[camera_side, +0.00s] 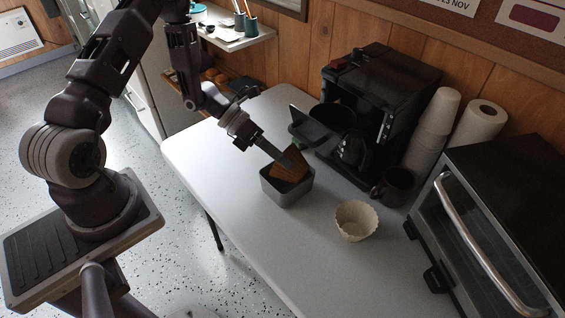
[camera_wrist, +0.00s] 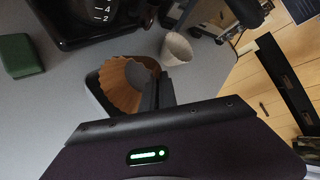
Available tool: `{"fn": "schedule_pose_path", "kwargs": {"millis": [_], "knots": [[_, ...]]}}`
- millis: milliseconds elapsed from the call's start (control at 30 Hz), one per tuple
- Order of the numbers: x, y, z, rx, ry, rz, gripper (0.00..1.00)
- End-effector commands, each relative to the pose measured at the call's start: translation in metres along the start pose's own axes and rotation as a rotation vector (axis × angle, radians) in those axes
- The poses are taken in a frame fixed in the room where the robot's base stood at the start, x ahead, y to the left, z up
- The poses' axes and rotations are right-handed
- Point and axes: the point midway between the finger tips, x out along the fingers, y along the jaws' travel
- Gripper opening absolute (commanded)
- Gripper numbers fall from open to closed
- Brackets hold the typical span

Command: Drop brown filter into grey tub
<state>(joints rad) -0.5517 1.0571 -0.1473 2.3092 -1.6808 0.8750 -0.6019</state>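The brown filter (camera_side: 288,166) is a fluted paper cup, tilted, at the mouth of the grey tub (camera_side: 287,192). My gripper (camera_side: 281,158) is at the filter's upper rim with its fingers on the paper, and the filter hangs partly inside the tub. In the wrist view the brown filter (camera_wrist: 122,86) sits beside my gripper fingers (camera_wrist: 158,88), with a dark fingertip against its inner side. The grey tub (camera_wrist: 94,90) shows only as an edge behind the filter. Whether the filter touches the tub's bottom is hidden.
A white fluted filter (camera_side: 356,220) stands on the white table (camera_side: 240,150) right of the tub. Behind are a black coffee maker (camera_side: 375,100), a dark mug (camera_side: 397,186), stacked cups (camera_side: 432,135) and a toaster oven (camera_side: 500,220). A green block (camera_wrist: 18,55) lies left in the wrist view.

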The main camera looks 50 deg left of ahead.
Motion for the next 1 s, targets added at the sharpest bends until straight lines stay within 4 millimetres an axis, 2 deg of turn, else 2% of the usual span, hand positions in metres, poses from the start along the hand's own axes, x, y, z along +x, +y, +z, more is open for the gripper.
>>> {"fn": "schedule_pose_path", "kwargs": {"millis": [100,400,533,833,933,1000], "knots": [[0.008,0.009,-0.008,0.000,-0.001,-0.002,0.00],[0.009,0.011,-0.009,0.003,-0.002,-0.001,0.00],[0.009,0.011,-0.009,0.003,-0.002,-0.001,0.24],[0.009,0.011,-0.008,0.003,-0.002,-0.001,0.25],[-0.002,0.011,-0.007,0.003,-0.004,0.001,0.25],[-0.018,0.011,-0.007,0.004,-0.006,0.003,0.25]]}}
